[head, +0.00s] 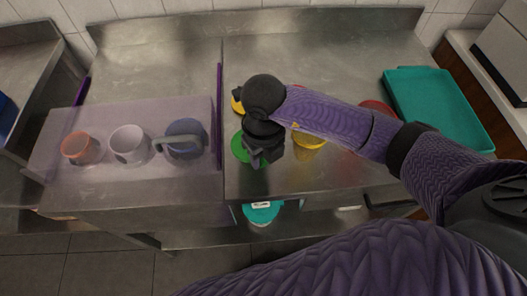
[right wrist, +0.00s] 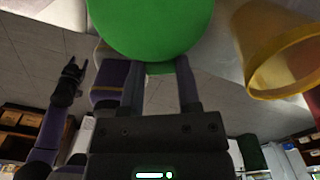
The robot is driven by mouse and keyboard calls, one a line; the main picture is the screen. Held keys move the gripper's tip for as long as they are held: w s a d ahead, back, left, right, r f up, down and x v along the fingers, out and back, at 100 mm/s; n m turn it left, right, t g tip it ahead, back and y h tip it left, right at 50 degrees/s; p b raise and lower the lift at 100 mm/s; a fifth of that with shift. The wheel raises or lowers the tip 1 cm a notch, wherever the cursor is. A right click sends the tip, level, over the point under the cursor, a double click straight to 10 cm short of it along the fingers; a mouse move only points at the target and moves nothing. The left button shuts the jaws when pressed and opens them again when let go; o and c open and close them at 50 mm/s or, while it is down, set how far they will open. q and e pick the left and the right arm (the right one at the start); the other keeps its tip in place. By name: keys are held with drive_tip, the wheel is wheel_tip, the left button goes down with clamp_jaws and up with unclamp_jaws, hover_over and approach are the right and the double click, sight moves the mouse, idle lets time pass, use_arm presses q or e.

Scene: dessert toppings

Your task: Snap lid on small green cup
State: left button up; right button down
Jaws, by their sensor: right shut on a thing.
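A round green piece (head: 240,148) shows beside and under my right gripper (head: 258,160) in the head view, over the steel counter. In the right wrist view the green piece (right wrist: 150,28) is a broad, smooth disc, and my right gripper (right wrist: 159,75) is shut on its near edge. It looks like the lid; whether the small green cup is beneath it is hidden. My left gripper (right wrist: 74,70) shows only in the right wrist view, at the left, with its fingers apart and nothing visible between them.
A yellow cup (head: 309,142) stands close to the right of my right gripper. Another yellow item (head: 237,104) and a red one (head: 378,107) are partly hidden by my arm. A teal tray (head: 440,105) lies at right. Mugs (head: 128,144) stand left of a purple divider (head: 219,110).

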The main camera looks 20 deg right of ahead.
drive_tip(key=c, duration=0.7)
unclamp_jaws()
drive_tip(key=o, duration=0.5)
drive_tip(key=shift+c, duration=0.2)
drive_tip(key=shift+o, duration=1.2)
use_arm(q)
drive_tip(key=shift+a, duration=0.35)
drive_tip(key=shift+d, duration=0.1)
